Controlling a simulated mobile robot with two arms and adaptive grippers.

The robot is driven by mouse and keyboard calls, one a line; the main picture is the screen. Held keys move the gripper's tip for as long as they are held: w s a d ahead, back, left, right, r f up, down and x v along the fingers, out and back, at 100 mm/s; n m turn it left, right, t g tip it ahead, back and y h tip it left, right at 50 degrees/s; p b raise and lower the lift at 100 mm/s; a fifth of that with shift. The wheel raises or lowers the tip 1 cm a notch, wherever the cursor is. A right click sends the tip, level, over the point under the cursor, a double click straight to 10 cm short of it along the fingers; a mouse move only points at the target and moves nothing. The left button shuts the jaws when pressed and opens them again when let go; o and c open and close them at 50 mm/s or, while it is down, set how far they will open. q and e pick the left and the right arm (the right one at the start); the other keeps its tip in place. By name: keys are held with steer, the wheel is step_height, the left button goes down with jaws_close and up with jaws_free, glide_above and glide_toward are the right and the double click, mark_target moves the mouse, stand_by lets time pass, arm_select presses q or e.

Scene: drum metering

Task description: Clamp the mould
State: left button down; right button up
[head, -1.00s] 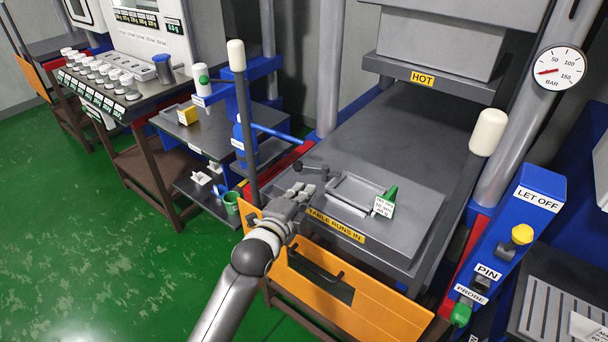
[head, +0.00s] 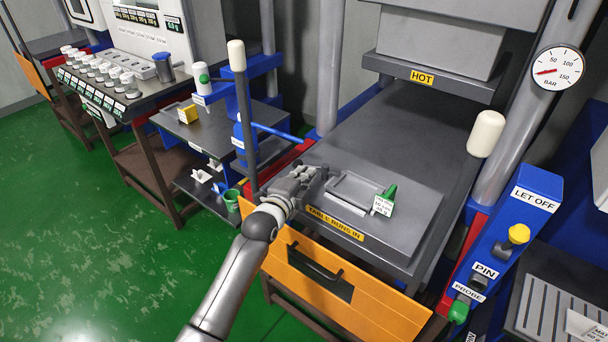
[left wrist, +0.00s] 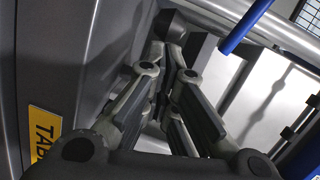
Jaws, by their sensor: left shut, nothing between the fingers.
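The mould (head: 352,190) is a grey block with a shallow rectangular recess, lying on the press table (head: 418,225). A green piece (head: 390,192) with a white tag stands at its right end. My left gripper (head: 318,172) is at the mould's left end, shut and empty. The dark clamp lever there is mostly hidden behind the gripper in the head view. In the left wrist view the fingers (left wrist: 187,78) converge near a dark rounded knob (left wrist: 172,24); I cannot tell if they touch it. My right gripper is out of view.
The hot upper platen (head: 440,72) hangs behind the table. An orange panel with a handle (head: 350,295) fronts it. A tall post with a white knob (head: 236,50) and a blue bar (head: 275,131) stand left of the gripper. A blue control box (head: 525,205) is at right.

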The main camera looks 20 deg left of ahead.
arm_select(q)
steer(key=shift+w+a+m+h+b, duration=0.1)
steer(key=shift+w+m+h+b, duration=0.1)
steer(key=shift+m+h+b, duration=0.2)
steer(key=shift+w+a+h, duration=0.1)
steer(key=shift+a+h, duration=0.15)
steer(key=shift+h, duration=0.15)
steer(key=shift+w+a+m, duration=0.3)
steer(key=shift+w+a, duration=0.05)
steer(key=shift+w, duration=0.05)
steer(key=shift+w+a, duration=0.2)
steer(key=shift+w, duration=0.35)
